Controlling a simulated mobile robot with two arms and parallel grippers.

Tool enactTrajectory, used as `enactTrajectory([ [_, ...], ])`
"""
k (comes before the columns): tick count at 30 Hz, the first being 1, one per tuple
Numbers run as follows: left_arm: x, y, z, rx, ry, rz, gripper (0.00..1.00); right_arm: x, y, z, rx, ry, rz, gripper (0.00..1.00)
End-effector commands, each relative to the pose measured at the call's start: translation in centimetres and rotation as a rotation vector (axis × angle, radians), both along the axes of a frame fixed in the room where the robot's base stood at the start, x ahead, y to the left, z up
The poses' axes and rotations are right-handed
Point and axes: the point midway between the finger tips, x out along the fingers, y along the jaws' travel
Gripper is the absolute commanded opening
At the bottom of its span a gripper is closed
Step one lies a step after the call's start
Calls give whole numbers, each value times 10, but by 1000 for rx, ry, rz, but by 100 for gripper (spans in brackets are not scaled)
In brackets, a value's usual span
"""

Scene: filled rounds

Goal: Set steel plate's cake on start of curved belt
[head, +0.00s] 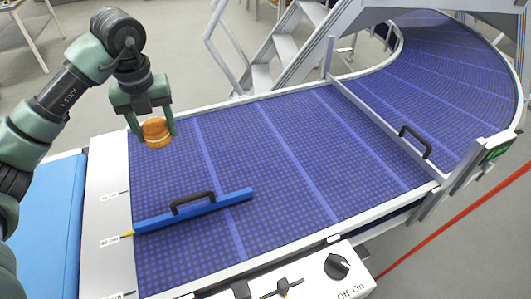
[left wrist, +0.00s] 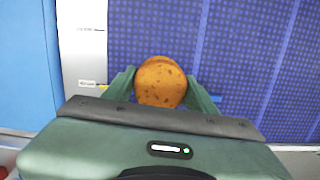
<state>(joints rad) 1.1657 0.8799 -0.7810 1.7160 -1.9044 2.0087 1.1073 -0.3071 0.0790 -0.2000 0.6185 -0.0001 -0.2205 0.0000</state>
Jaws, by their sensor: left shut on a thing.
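The cake (head: 156,132) is a small round golden-brown piece, and in the left wrist view it shows dark specks on top (left wrist: 161,82). My left gripper (head: 154,130) is shut on it, with one green finger on each side. In the head view it appears over the near-left end of the blue curved belt (head: 280,140); I cannot tell its exact height. In the left wrist view the belt (left wrist: 250,50) lies beneath the cake. The steel plate is not visible in either view. My right gripper is not in view.
A blue bar with a black handle (head: 195,208) lies across the belt near its left end. A cross rail with a black handle (head: 415,140) spans it farther right. A control panel (head: 310,275) stands in front, and metal stairs (head: 285,50) rise behind.

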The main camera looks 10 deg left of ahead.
Motion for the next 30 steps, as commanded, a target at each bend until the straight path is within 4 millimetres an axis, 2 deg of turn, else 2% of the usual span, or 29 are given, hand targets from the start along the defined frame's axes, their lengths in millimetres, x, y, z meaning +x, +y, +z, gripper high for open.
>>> enactTrajectory([
  [5,-2,0,-2,1,0,-9,38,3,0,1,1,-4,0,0],
  [8,-2,0,-14,2,4,-8,38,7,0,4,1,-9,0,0],
  [21,-3,-1,-125,0,6,-7,38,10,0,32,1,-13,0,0],
  [24,-3,-1,-143,1,4,-7,38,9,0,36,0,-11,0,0],
  [30,-2,-1,-161,0,1,-7,38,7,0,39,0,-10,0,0],
])
